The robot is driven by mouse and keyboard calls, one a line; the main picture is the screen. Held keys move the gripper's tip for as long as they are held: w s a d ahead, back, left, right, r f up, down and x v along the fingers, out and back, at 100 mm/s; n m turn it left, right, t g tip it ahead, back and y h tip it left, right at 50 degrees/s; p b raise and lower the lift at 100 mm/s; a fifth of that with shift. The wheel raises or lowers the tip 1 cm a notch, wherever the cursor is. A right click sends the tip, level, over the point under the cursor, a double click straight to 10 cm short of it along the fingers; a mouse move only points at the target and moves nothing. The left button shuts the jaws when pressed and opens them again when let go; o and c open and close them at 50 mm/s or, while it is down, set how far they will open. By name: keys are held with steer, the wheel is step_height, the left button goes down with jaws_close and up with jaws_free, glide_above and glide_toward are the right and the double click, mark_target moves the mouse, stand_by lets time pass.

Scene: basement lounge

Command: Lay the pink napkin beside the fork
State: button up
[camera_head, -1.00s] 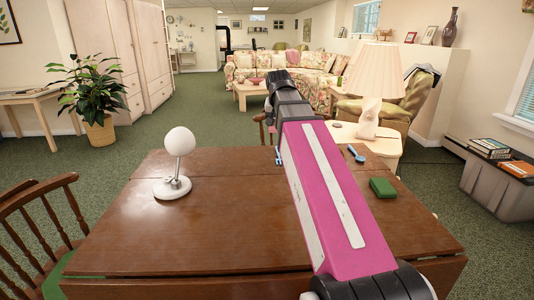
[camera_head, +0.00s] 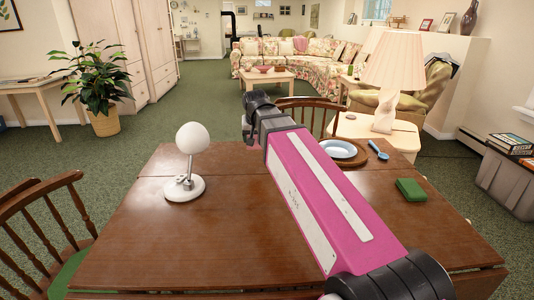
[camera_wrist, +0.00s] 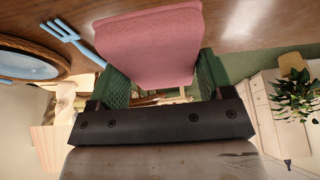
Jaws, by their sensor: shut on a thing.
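The pink napkin (camera_wrist: 150,45) is held between the green-padded fingers of my gripper (camera_wrist: 162,82) in the wrist view. The wrist view is tipped over, with the wooden tabletop along its top. The light blue fork (camera_wrist: 72,40) lies on the table to the left of the napkin there, close to the plate. In the head view my arm covers the gripper, the napkin and the fork. The blue plate (camera_head: 338,148) sits on a round brown charger (camera_head: 352,162) at the table's far side, with a blue spoon (camera_head: 377,150) to its right.
A white egg-shaped lamp (camera_head: 192,140) stands at the left of the wooden table (camera_head: 220,235). A green block-like item (camera_head: 411,190) lies at the right. A wooden chair (camera_head: 310,108) is behind the table and another (camera_head: 45,220) is at left. The front left tabletop is bare.

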steer(key=w+d+f, duration=0.1)
steer(key=w+f, duration=0.1)
steer(key=w, duration=0.1)
steer(key=w+d+f, duration=0.2)
steer(key=w, duration=0.1)
steer(key=w+d+f, duration=0.1)
steer(key=w+f, duration=0.1)
steer(key=w, duration=0.1)
steer(key=shift+w+d+f, duration=0.15)
steer(key=shift+w+d, duration=0.1)
steer(key=shift+f, duration=2)
steer(key=o, duration=0.9)
steer(key=shift+f, duration=0.1)
steer(key=v, duration=1.2)
steer(key=shift+d, duration=0.1)
